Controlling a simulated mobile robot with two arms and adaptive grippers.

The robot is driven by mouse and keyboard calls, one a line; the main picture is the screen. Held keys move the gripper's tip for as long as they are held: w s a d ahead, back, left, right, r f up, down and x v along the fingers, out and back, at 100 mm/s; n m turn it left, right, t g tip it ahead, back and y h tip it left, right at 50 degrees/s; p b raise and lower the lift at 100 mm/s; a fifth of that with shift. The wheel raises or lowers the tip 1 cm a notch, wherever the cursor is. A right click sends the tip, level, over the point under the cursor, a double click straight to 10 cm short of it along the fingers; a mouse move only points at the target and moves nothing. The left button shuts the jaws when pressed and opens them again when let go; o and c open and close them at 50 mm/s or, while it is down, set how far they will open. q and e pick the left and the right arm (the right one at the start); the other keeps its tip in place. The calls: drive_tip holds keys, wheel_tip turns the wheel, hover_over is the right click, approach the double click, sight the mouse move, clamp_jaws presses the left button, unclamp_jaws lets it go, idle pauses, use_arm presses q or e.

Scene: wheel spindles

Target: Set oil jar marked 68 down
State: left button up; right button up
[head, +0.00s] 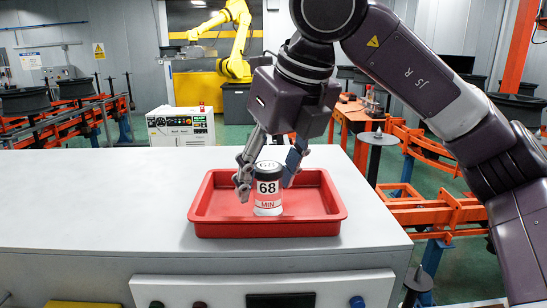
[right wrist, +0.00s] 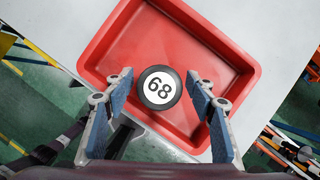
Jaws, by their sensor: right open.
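The oil jar marked 68 (head: 268,190) has a black lid and a white label reading 68 and MIN. It stands upright in the red tray (head: 325,222) on the white table. In the right wrist view the jar's lid (right wrist: 159,88), with 68 on a white disc, shows inside the red tray (right wrist: 112,52). My right gripper (head: 268,180) is open, with one finger on each side of the jar. In the right wrist view the right gripper (right wrist: 160,88) shows gaps between both fingers and the lid. My left gripper is in neither view.
The white table top (head: 100,195) is clear to the left of the tray. The table's right edge is close to the tray. Behind stand a control box (head: 181,127), a yellow robot arm (head: 236,40) and orange racks (head: 440,210).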

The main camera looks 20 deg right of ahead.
drive_tip(key=v, duration=1.2)
drive_tip(key=shift+b, duration=0.4)
